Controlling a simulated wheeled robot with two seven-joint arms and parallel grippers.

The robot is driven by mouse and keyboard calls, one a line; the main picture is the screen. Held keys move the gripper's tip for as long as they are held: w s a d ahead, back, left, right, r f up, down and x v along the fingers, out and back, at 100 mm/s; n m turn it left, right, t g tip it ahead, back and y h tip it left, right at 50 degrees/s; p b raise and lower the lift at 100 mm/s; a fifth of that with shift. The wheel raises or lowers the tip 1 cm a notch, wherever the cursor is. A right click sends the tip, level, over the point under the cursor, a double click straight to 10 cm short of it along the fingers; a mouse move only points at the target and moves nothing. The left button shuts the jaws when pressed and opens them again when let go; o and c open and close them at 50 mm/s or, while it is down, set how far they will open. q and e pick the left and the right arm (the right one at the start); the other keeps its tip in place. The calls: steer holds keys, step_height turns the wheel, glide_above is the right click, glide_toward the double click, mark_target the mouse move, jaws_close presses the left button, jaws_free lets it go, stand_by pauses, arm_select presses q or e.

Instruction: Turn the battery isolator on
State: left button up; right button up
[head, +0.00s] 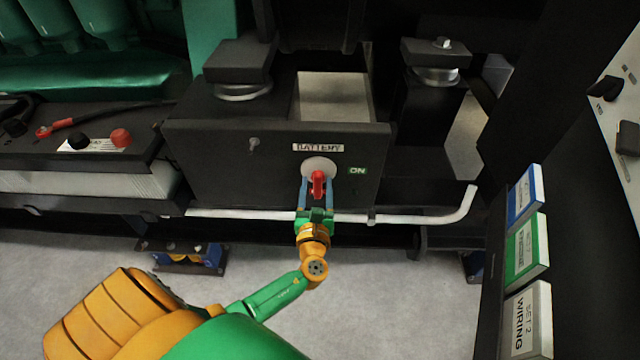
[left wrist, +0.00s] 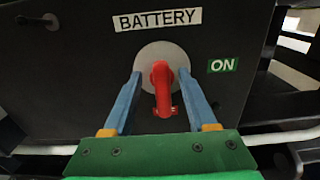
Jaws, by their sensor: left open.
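The battery isolator's red handle (head: 318,184) sits on a round pale plate (head: 318,166) on a dark box front, under a BATTERY label (head: 318,148). A green ON label (head: 357,171) is to its right. In the left wrist view the red handle (left wrist: 162,88) points roughly downward, not toward the ON label (left wrist: 223,65). My left gripper (head: 317,186) is open, with its blue fingers on either side of the handle. In the left wrist view there are gaps between the handle and both fingers (left wrist: 160,92). My right gripper is not in view.
A white pipe (head: 420,216) runs across below the box. A battery (head: 95,142) with red and black terminals is at the left. Binders (head: 527,245) stand on a dark rack at the right, by a pale panel (head: 615,110). Bare floor (head: 390,290) lies below.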

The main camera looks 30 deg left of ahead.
arm_select(q)
steer(key=shift+w+a, duration=0.25)
steer(key=shift+w, duration=0.25)
steer(key=shift+c, duration=0.2)
jaws_close()
